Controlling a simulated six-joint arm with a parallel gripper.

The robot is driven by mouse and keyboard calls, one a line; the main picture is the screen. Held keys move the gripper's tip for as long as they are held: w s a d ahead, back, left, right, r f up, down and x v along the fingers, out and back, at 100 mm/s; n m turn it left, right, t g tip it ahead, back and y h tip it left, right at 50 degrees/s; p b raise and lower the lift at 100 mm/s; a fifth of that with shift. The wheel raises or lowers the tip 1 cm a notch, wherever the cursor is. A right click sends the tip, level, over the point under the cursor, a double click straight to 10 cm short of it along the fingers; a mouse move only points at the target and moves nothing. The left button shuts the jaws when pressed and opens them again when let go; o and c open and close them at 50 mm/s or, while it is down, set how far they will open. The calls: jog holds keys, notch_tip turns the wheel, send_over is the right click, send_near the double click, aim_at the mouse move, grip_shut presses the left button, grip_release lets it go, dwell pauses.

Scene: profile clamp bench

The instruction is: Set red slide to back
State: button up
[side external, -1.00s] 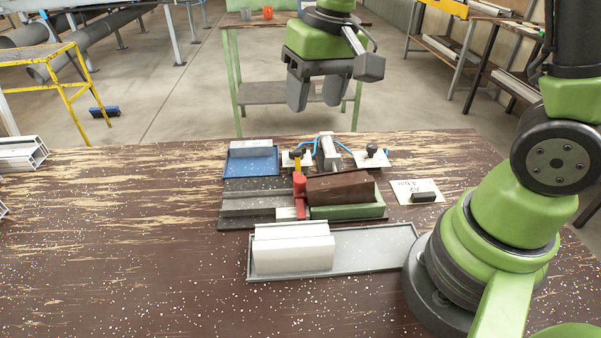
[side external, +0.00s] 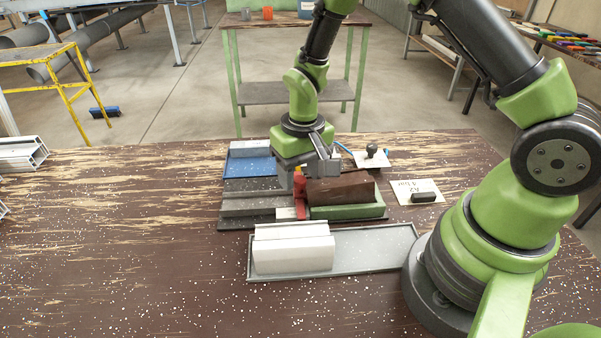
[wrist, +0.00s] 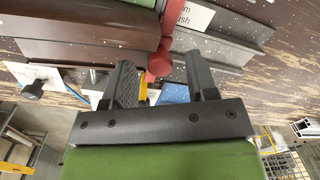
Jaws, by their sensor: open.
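The red slide (side external: 300,197) stands upright on the grey clamp fixture (side external: 250,203), at the left end of the brown block (side external: 342,187), which lies on a green bed (side external: 347,211). In the wrist view the red slide (wrist: 159,62) shows at the mouth of my gripper, between the two fingertip lines. My gripper (side external: 302,180) is open and low, just behind the slide in the side view. I cannot tell whether a finger touches it. A small yellow part (wrist: 143,90) shows between the fingers in the wrist view. My gripper hides much of the fixture's back.
A blue tray (side external: 235,168) with a grey block stands at the back left. A black knob (side external: 372,150) on a white plate and a label card (side external: 428,186) are to the right. A white profile (side external: 292,250) lies in the grey tray (side external: 375,252) in front.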

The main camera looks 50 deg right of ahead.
jog(key=shift+f, duration=0.25)
grip_shut()
jog(key=w+a, duration=0.8)
jog(key=shift+w, duration=0.2)
jog(key=shift+w+a, duration=0.5)
jog(key=shift+a, duration=0.1)
grip_release()
